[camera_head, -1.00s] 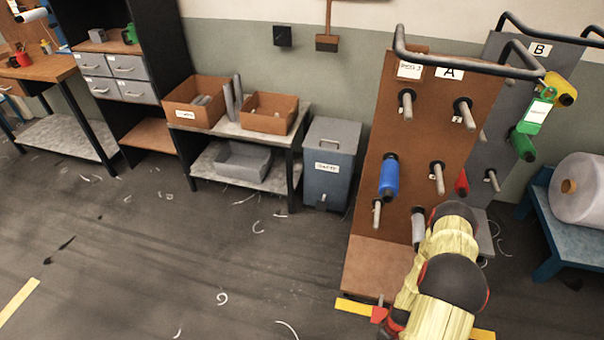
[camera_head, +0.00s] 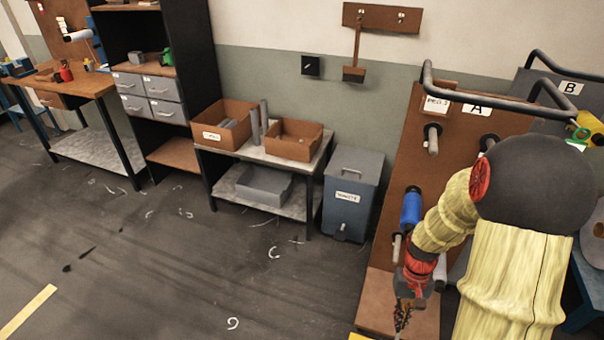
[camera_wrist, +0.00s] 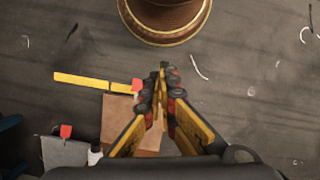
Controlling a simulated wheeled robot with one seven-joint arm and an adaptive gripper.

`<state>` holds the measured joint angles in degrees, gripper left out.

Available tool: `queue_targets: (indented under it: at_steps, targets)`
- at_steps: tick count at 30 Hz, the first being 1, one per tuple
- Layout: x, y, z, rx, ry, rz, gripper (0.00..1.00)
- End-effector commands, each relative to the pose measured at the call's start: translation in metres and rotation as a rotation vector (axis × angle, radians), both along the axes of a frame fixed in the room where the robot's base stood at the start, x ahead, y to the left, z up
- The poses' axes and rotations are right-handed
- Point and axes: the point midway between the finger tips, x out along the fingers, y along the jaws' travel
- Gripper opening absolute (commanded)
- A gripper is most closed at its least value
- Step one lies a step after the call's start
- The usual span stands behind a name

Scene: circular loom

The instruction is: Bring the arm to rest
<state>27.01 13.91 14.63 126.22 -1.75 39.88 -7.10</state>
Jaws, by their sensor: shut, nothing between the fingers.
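My gripper (camera_head: 403,318) hangs low in front of the brown rack marked A (camera_head: 452,118) in the head view, pointing down. In the wrist view my gripper (camera_wrist: 163,72) shows its two yellow and black fingers meeting at the tips, with nothing between them. My yellow-sleeved arm, with a large dark joint, covers the right part of the rack in the head view. A round brown part of my own body seems to show at the top of the wrist view.
The rack carries a blue spool (camera_head: 411,208) and bare pegs. Left of it stand a grey lidded bin (camera_head: 352,192) and a low shelf table (camera_head: 245,150) with brown boxes. A rack marked B (camera_head: 550,92) stands at right. Open floor (camera_head: 150,270) lies left, with white scraps.

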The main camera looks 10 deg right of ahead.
Motion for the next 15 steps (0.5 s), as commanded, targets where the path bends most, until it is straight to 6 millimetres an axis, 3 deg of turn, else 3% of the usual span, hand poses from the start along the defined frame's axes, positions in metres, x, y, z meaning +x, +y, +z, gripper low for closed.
queue_targets:
  at_steps: [1, 6, 15]
  targets:
    - [0.002, 0.008, 0.023, -0.016, -0.021, 0.000, 0.00]
    - [-0.002, 0.036, 0.084, -0.051, -0.083, -0.003, 0.00]
    - [-0.018, 0.084, 0.174, -0.100, -0.256, 0.065, 0.00]
